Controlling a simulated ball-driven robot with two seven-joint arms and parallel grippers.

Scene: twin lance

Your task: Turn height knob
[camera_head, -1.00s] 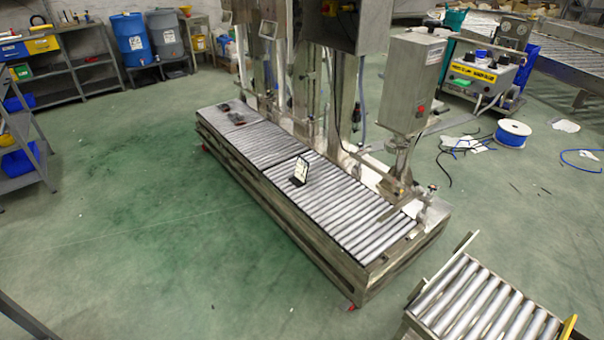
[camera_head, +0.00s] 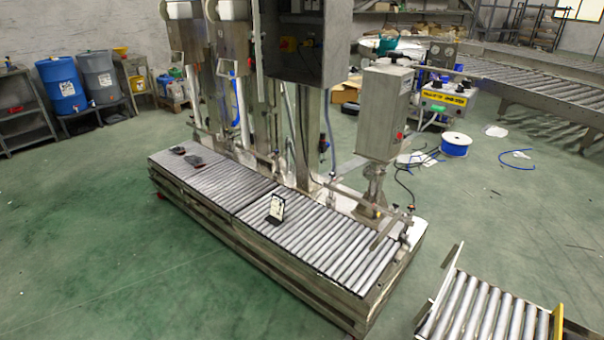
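The twin lance filling machine stands in the middle of the head view, with a long roller bed (camera_head: 330,235) at its base. Steel columns (camera_head: 308,135) rise behind the bed and carry a large dark control box (camera_head: 307,45). A smaller grey box (camera_head: 384,112) with a red button stands on a post at the bed's right end. I cannot make out which part is the height knob; details on the columns are too small. Neither of my grippers shows in the view.
A small white card (camera_head: 276,208) stands on the rollers, and dark items (camera_head: 193,160) lie at the bed's far left. Another roller conveyor (camera_head: 485,310) is at the lower right. Blue and grey barrels (camera_head: 62,85) stand at the back left. The green floor (camera_head: 80,235) at the left is clear.

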